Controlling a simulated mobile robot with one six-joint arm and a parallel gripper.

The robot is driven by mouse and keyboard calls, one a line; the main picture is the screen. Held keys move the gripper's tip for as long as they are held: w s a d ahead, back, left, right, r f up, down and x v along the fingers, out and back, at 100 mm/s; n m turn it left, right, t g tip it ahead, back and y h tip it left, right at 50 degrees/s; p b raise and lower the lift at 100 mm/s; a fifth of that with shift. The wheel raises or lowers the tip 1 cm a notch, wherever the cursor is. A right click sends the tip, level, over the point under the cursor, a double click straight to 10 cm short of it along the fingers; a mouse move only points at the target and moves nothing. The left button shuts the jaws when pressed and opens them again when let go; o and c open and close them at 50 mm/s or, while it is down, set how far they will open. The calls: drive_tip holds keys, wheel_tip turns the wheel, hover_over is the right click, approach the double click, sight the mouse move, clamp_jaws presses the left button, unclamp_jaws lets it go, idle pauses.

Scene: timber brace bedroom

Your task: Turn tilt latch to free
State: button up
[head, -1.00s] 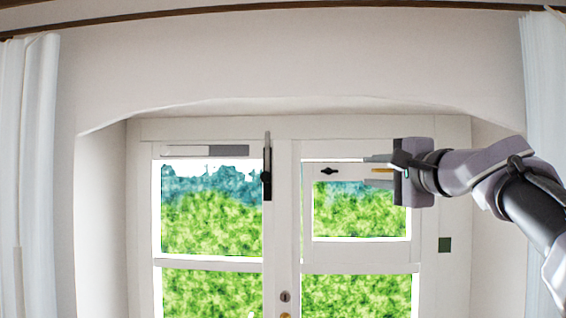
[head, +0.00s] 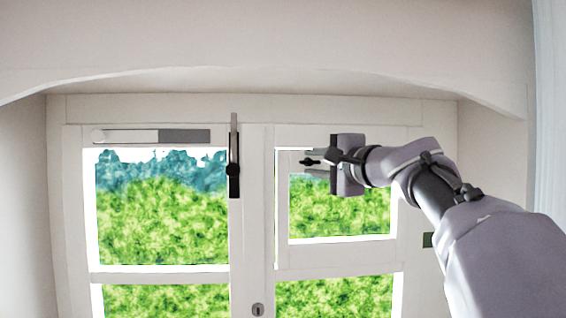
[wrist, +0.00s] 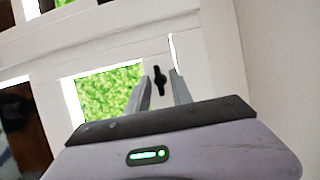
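A small black latch (head: 309,162), apparently the tilt latch, sits on the top rail of the small right-hand sash (head: 334,242). In the head view it looks horizontal. The wrist view also shows the latch (wrist: 159,79), between the two fingers in the picture. My gripper (head: 310,164) is open, with its fingers pointing at the latch. In the wrist view my gripper (wrist: 160,78) shows a clear gap between the fingers. I cannot tell whether either finger touches the latch.
A tall black handle (head: 234,170) stands upright on the left casement beside the centre post. A white and grey bar (head: 158,136) runs along the top left frame. A keyhole plate (head: 257,309) is low on the centre post. The arched recess wall (head: 493,150) is at the right.

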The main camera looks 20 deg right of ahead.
clamp_jaws()
drive_tip(key=shift+r+n, duration=0.1)
drive_tip(key=shift+n, duration=0.3)
drive_tip(key=n+g+p, duration=0.1)
drive_tip(key=n+p, duration=0.1)
drive_tip(key=n, duration=0.1)
drive_tip(key=shift+a+r+g, duration=0.1)
drive_tip(key=shift+r+g, duration=0.1)
drive_tip(key=shift+g, duration=0.2)
drive_tip(key=n+g+h+p, duration=0.1)
drive_tip(key=n+p, duration=0.1)
drive_tip(key=n, duration=0.1)
drive_tip(key=shift+r+n+h, duration=0.1)
drive_tip(key=shift+n+h, duration=0.3)
drive_tip(key=n, duration=0.1)
drive_tip(key=n+g+h+p, duration=0.1)
drive_tip(key=n+h+p, duration=0.1)
drive_tip(key=shift+w+a+n+g, duration=0.1)
drive_tip(key=shift+a+n+g, duration=0.15)
drive_tip(key=shift+n+g, duration=0.05)
drive_tip(key=shift+n+g+h+p, duration=0.4)
drive_tip(key=shift+n+h, duration=0.3)
drive_tip(key=shift+n, duration=0.4)
drive_tip(key=shift+f, duration=0.25)
